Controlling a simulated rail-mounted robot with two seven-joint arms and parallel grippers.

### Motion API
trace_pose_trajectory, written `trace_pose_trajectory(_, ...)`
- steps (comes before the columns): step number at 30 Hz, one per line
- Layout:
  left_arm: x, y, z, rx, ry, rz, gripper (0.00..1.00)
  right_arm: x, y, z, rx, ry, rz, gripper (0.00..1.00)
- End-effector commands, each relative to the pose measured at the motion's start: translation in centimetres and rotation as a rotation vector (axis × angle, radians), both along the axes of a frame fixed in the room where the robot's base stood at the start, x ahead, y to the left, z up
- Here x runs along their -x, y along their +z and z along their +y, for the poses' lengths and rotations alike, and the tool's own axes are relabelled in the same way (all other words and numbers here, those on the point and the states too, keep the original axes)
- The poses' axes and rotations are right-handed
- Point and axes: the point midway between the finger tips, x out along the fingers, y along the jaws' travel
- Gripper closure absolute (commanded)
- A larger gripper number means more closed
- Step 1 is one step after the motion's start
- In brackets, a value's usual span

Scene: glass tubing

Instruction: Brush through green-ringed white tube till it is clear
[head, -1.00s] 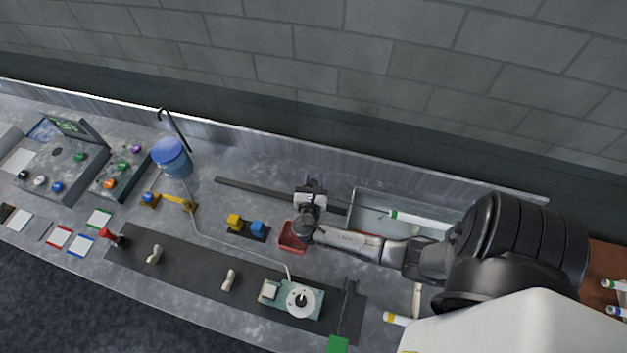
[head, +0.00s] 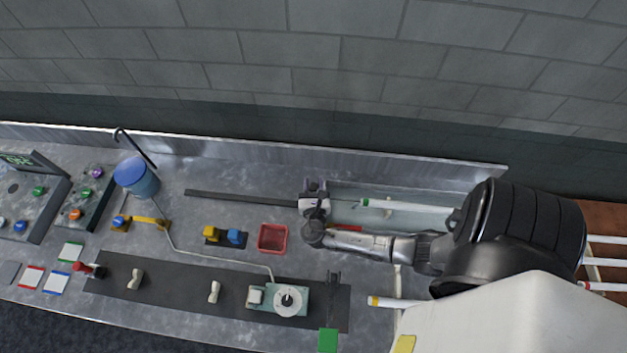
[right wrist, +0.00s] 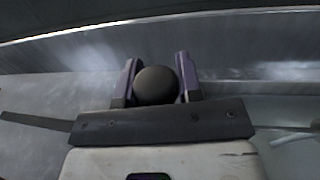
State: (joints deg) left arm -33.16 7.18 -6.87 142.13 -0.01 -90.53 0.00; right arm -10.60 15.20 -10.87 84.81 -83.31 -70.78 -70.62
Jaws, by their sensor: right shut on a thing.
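The white tube with a green ring (head: 400,205) lies in a shallow glass-walled trough (head: 345,188), its green-ringed end to the left. My right gripper (head: 314,186) is just left of that end, by the trough's left end. In the right wrist view the two purple-grey fingers are shut on a dark round knob (right wrist: 155,86), apparently the brush's handle. The rest of the brush is too small or hidden to make out, so I cannot tell how far it is in the tube. My left gripper is out of view.
A red tray (head: 272,238) is left of my forearm. A blue bucket (head: 136,178) stands at the back left. A yellow-ringed tube (head: 393,302) lies nearer the front. A dark bar (head: 240,199) lies behind the red tray. A low metal wall runs along the bench's back.

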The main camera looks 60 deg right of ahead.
Motion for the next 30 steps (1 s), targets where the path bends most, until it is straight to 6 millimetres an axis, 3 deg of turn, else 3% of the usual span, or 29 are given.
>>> trace_pose_trajectory(2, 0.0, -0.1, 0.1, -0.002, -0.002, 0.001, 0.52, 0.0, 0.0, 0.0, 0.0, 0.001, -0.001, 1.0)
trace_pose_trajectory(3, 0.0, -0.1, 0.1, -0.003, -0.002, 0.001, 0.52, 0.0, 0.0, 0.0, 0.0, 0.001, -0.001, 0.63)
trace_pose_trajectory(7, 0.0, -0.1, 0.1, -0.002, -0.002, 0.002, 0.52, 0.0, 0.0, 0.0, 0.0, 0.001, -0.001, 0.51)
trace_pose_trajectory(17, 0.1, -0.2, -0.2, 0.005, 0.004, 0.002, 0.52, 0.3, -0.1, 0.5, -0.001, 0.002, 0.0, 0.51)
trace_pose_trajectory(30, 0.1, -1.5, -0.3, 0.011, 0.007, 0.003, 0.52, 4.2, -0.3, 7.4, -0.005, 0.001, -0.001, 0.51)
